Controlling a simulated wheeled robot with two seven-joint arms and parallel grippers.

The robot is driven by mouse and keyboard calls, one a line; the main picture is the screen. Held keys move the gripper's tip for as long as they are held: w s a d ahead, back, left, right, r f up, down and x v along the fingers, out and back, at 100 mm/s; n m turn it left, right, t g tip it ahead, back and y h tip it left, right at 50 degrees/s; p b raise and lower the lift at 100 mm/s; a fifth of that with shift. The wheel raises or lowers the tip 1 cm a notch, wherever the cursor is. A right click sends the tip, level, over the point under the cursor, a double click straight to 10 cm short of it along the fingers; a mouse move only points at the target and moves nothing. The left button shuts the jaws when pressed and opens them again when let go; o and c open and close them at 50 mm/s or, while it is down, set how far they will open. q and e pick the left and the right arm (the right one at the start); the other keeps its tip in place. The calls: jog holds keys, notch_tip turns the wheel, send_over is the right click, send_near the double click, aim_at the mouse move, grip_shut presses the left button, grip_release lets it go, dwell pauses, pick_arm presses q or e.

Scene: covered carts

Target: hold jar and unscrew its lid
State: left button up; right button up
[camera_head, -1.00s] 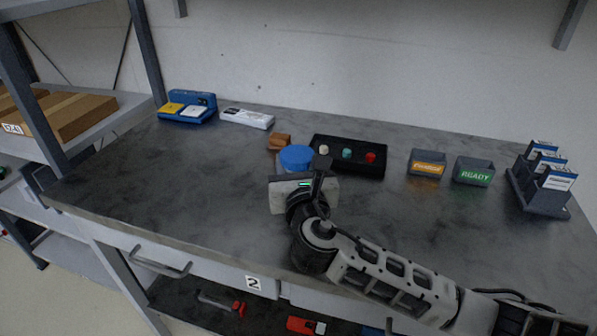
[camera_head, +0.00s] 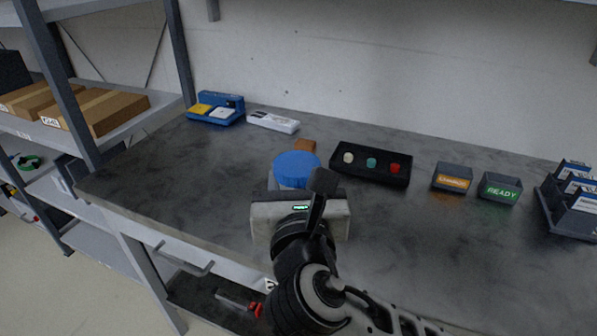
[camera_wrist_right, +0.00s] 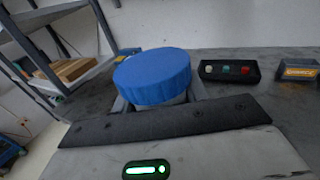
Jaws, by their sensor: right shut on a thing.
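The jar's blue ribbed lid (camera_head: 296,167) is at the middle of the head view, on top of the jar. The lid (camera_wrist_right: 153,76) also shows large in the right wrist view. The pale jar body (camera_wrist_right: 172,101) is mostly hidden behind my gripper and under the lid. My right gripper (camera_head: 292,187) is shut on the jar body below the lid, with a finger on each side. The jar looks upright. I cannot tell whether its base touches the worktop. My left gripper is not in view.
A brown block (camera_head: 304,146) lies behind the jar. A black tray (camera_head: 370,164) with three coloured knobs is to the right, then two small labelled bins and a card rack. A blue device (camera_head: 216,109) and a white box (camera_head: 273,122) lie back left. The worktop's left part (camera_head: 190,160) is clear.

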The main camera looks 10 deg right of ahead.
jog(key=shift+o, duration=0.4)
jog(key=c, duration=0.5)
jog(key=shift+d+f, duration=0.25)
jog(key=shift+f, duration=0.05)
jog(key=s+d+f+y, duration=0.1)
jog(key=d+f, duration=0.2)
jog(key=s+d+f+n+y, duration=0.1)
jog(key=s+d+f, duration=0.1)
jog(key=d+f, duration=0.1)
jog(key=s+d+f, duration=0.2)
jog(key=d+f, duration=0.2)
jog(key=shift+f+n+y, duration=0.1)
jog(key=shift+n+y, duration=0.3)
